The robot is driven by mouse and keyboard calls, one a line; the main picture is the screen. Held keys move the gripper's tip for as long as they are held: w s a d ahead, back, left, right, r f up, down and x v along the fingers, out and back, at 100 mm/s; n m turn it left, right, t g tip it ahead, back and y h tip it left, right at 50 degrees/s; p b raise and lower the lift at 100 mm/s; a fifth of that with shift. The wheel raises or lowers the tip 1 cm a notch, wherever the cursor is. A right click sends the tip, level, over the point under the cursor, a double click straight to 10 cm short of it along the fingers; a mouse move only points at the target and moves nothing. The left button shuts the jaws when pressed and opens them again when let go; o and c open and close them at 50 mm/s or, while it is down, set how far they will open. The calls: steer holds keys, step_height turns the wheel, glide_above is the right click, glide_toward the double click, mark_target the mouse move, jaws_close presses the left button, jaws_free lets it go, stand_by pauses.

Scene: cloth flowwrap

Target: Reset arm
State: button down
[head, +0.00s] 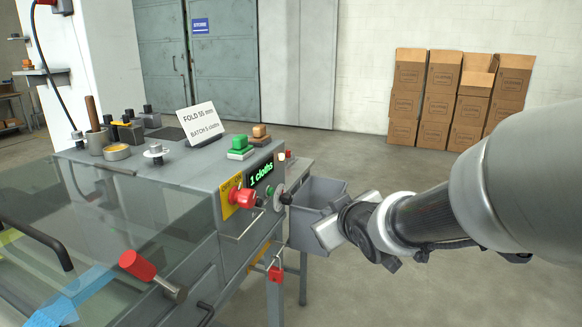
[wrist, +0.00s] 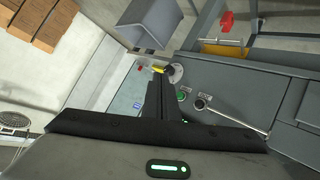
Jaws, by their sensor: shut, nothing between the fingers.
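My gripper (wrist: 160,84) is shut and empty in the wrist view, its dark fingers together and pointing at the machine's end panel. In the head view my wrist comes in from the right, and the fingers are hard to make out. Just past the fingertips in the wrist view is a round metal disc (wrist: 177,73) with a black handle. In the head view a black knob (head: 285,198) sticks out from the panel, left of my wrist. I cannot tell whether the fingertips touch the disc. No part is labelled as a reset arm.
The grey machine (head: 207,170) has a red knob (head: 246,198), a green display reading "1 cloths" (head: 262,173) and a red padlock (head: 275,273). A grey bin (head: 316,195) stands close behind my wrist. Cardboard boxes (head: 455,95) are stacked by the wall. Floor between is clear.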

steer(key=s+d+m+g+h, duration=0.1)
steer(key=s+d+m+g, duration=0.25)
steer(key=s, duration=0.95)
steer(key=s+d+m+g+h, duration=0.25)
steer(key=s+d+m, duration=0.2)
steer(key=s, duration=0.75)
step_height(320, 180, up, 22)
steer(key=s+p, duration=0.1)
steer(key=p, duration=2.2)
steer(key=shift+r+n+g+y, duration=0.25)
steer(key=shift+n+g+y, duration=0.05)
steer(key=shift+y, duration=0.15)
steer(key=c, duration=2.5)
jaws_free()
